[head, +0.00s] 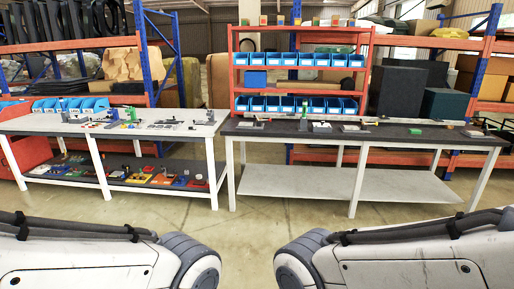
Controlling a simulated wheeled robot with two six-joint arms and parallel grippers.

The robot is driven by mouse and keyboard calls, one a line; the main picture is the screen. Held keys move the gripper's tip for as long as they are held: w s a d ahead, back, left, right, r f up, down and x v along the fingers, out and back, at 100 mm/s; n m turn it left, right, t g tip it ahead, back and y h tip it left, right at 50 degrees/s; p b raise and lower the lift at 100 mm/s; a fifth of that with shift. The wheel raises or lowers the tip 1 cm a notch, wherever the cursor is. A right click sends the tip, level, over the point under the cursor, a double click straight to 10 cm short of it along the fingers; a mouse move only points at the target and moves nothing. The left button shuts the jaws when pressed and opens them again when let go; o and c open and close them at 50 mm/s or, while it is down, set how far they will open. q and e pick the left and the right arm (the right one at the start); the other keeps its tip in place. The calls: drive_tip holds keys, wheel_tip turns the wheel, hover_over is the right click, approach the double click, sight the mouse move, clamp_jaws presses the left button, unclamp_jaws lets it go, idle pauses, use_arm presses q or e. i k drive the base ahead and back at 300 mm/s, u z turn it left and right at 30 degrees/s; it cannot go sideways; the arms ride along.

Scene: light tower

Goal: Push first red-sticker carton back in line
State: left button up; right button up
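I cannot make out a carton with a red sticker in the head view. Several small boxes (335,20) in green, orange and tan stand along the top of the red rack (232,70); they are too small to show any stickers. Larger brown cartons (491,76) sit on the orange-beamed shelving at the far right, with no red sticker that I can make out. Only links of my two arms show at the bottom left and bottom right. Both grippers are out of the picture.
A white-topped workbench (30,123) with tools stands at the left, a dark-topped workbench (400,132) at the centre right. Dark green boxes (444,104) stand behind the right bench. The concrete floor (250,222) ahead is clear.

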sight(262, 18)
drive_tip(key=z, duration=0.45)
drive_tip(key=i, duration=3.95)
drive_tip(key=u, duration=0.55)
drive_tip(key=i, duration=1.05)
drive_tip(key=u, duration=2.1)
drive_tip(key=k, duration=1.15)
drive_tip(key=z, duration=1.7)
